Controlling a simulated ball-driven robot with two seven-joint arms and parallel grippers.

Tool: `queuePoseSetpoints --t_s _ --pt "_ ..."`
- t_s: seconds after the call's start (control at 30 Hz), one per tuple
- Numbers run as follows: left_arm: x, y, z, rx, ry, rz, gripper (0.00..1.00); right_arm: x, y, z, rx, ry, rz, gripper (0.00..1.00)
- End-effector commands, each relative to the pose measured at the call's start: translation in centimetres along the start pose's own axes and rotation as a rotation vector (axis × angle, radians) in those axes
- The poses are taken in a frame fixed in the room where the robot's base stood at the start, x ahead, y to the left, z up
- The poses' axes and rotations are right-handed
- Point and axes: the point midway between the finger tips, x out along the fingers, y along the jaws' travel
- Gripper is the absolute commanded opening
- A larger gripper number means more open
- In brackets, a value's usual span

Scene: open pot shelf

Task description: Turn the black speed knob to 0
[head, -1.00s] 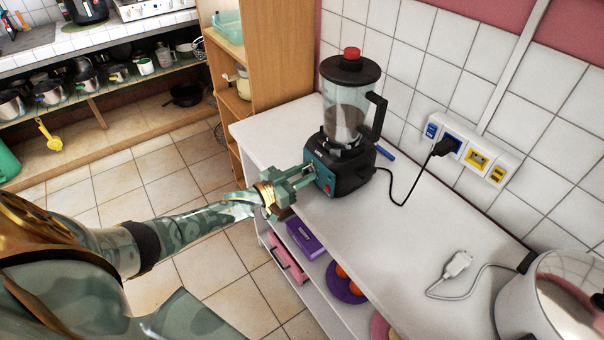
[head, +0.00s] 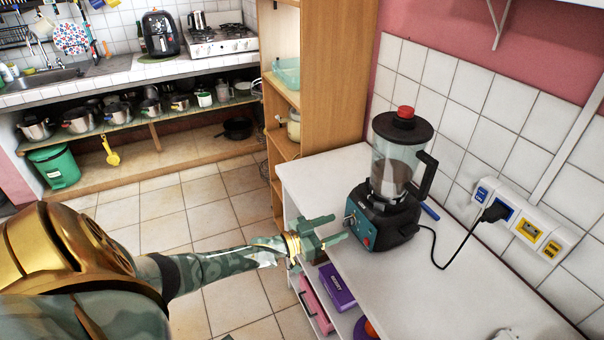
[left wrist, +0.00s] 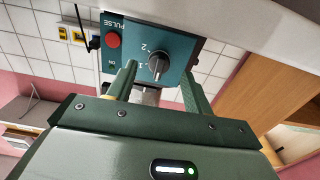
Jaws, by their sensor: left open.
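The blender (head: 390,180) stands on the white counter, with a teal control panel (head: 358,232) facing my left gripper. In the left wrist view the black speed knob (left wrist: 158,64) sits on this panel, beside the printed marks 1 and 2. Its exact pointer direction is hard to tell. A red button (left wrist: 113,40) is beside it, near the word PULSE. My left gripper (head: 338,228) is open and close in front of the panel. In the left wrist view its fingers lie either side of the knob, which appears in the gap, not gripped. My right gripper is out of view.
The white counter (head: 455,310) is clear in front of the blender. A black plug and cord (head: 495,212) run to the wall sockets. A wooden shelf (head: 325,80) stands behind. A purple box (head: 337,287) lies on the shelf below the counter.

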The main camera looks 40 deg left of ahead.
Motion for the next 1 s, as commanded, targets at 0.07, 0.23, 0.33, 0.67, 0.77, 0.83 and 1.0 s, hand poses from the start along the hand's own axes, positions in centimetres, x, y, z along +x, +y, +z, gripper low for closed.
queuePoseSetpoints --t_s 0.07,0.23,0.33,0.67,0.77,0.83,1.0 --pt "-2.3 0.0 -0.2 0.002 -0.005 0.001 0.51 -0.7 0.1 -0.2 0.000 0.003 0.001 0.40" --pt "-7.1 0.0 0.0 -0.001 -0.005 0.000 0.51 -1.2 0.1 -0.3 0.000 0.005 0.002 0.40" --pt "-9.3 0.0 0.0 0.000 -0.004 0.000 0.51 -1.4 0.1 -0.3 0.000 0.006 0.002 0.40" --pt "-12.8 0.0 0.0 0.000 -0.001 0.000 0.51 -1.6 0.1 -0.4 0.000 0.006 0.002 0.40" --pt "-12.8 0.0 0.0 0.000 -0.001 0.000 0.51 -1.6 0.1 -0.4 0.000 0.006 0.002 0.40" --pt "-12.8 0.0 0.0 0.000 -0.001 0.000 0.51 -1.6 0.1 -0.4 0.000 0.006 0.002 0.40" --pt "-12.8 0.0 0.0 0.000 -0.001 0.000 0.51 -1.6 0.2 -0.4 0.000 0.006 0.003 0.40"
